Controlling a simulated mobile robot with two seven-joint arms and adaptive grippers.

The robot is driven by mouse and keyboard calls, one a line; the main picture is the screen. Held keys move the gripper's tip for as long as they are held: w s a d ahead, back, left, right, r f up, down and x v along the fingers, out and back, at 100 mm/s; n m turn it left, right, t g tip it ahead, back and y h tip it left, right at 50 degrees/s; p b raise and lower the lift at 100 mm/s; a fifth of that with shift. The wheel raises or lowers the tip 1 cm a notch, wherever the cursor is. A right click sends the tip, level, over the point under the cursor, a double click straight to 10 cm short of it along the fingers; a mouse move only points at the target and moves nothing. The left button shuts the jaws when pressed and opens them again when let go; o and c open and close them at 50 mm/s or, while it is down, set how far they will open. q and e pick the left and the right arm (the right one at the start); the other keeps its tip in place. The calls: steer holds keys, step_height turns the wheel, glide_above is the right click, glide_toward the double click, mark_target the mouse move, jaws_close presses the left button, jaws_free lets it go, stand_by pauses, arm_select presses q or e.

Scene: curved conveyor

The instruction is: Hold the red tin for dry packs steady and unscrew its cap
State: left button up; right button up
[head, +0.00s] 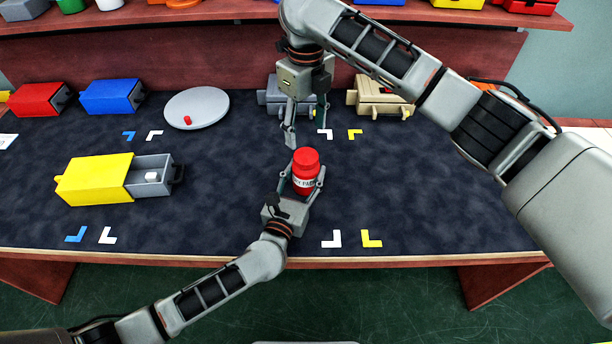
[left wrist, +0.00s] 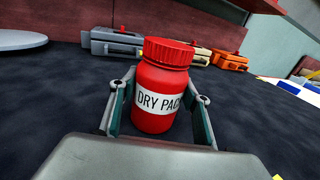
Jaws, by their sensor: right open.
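The red tin (head: 305,180) stands upright in the middle of the table, with its red cap (head: 305,157) on. In the left wrist view the tin (left wrist: 160,98) shows a white "DRY PAC…" label and the ribbed cap (left wrist: 168,52). My left gripper (head: 303,182) comes from the front with a finger on each side of the tin's body, shut on it below the cap. My right gripper (head: 306,136) points down, open and empty, with its fingers apart just behind and above the cap.
A yellow box (head: 95,180) with an open grey drawer (head: 150,172) holding a white cube lies left. A grey plate (head: 197,108) with a small red piece sits behind. Red, blue, grey and tan boxes line the back.

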mark_target(306, 156)
steer(key=m, duration=0.7)
steer(key=shift+s+a+r, duration=0.15)
steer(key=shift+a, duration=0.1)
steer(key=m, duration=0.7)
steer(key=shift+s+a, duration=0.1)
steer(key=shift+a, duration=0.1)
steer(key=m, duration=0.3)
steer(key=shift+m, duration=0.4)
steer(key=m, duration=0.3)
steer(key=shift+s+m, duration=0.1)
steer(key=shift+m, duration=0.3)
steer(key=m, duration=1)
steer(key=shift+m, duration=0.4)
steer(key=m, duration=0.5)
steer(key=shift+d+m, duration=0.1)
steer(key=shift+m, duration=0.2)
steer(key=m, duration=0.5)
steer(key=shift+w+d+m, duration=0.15)
steer(key=shift+w+m, duration=0.05)
steer(key=shift+m, duration=0.1)
steer(key=m, duration=0.5)
steer(key=shift+w+d+m, duration=0.15)
steer(key=shift+d+m, duration=0.05)
steer(key=shift+m, duration=0.1)
steer(key=shift+f, duration=4.15)
